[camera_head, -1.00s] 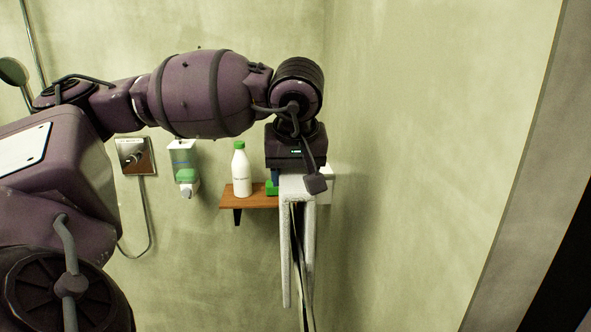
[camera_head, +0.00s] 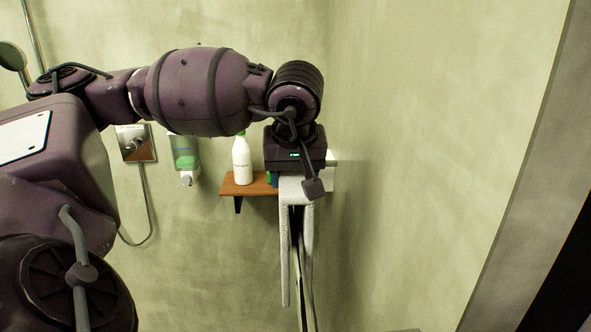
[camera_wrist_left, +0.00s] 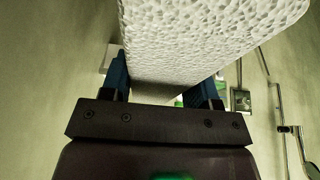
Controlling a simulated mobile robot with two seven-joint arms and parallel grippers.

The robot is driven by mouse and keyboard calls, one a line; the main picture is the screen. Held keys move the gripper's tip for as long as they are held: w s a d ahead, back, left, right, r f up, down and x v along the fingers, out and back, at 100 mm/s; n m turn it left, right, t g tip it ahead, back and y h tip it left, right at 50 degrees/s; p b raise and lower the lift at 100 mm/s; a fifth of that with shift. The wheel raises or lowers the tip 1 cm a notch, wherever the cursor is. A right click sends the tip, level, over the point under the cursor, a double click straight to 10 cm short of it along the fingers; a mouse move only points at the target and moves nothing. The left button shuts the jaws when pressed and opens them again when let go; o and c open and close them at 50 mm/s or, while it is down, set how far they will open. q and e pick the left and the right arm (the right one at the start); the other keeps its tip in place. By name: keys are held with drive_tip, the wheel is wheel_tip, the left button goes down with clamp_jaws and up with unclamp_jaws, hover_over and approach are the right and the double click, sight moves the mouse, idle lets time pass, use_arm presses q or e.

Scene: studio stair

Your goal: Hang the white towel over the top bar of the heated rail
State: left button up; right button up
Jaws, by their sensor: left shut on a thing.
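My left gripper (camera_head: 292,175) points down and is shut on the top fold of the white towel (camera_head: 297,190). The towel hangs below it in two narrow flaps with a dark gap between them. In the left wrist view the textured towel (camera_wrist_left: 205,40) passes between the two blue fingers of the gripper (camera_wrist_left: 162,88). Thin upright lines show between and below the flaps. I cannot tell whether they belong to the heated rail, or whether the towel touches its top bar. My right gripper is not in view.
A wooden shelf (camera_head: 240,190) with a white bottle (camera_head: 242,163) stands behind, left of the towel. A soap dispenser (camera_head: 185,155) and a shower valve (camera_head: 135,143) are on the back wall. A bare side wall (camera_head: 430,150) is close on the right.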

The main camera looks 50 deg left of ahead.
sight(295, 179)
use_arm(q)
drive_tip(key=shift+f+b, duration=1)
drive_tip(key=shift+f, duration=1.95)
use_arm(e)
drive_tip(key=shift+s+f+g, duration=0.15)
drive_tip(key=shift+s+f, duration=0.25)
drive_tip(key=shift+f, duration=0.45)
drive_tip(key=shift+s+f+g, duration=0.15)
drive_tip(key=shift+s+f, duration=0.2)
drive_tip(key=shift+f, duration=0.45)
use_arm(q)
drive_tip(key=o, duration=1.1)
drive_tip(key=v, duration=0.9)
drive_tip(key=shift+r+p, duration=0.2)
drive_tip(key=shift+p, duration=0.15)
drive_tip(key=shift+v, duration=0.8)
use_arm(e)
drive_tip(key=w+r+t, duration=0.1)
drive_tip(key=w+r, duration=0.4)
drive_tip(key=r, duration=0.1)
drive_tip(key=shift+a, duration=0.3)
use_arm(q)
drive_tip(key=shift+s, duration=0.1)
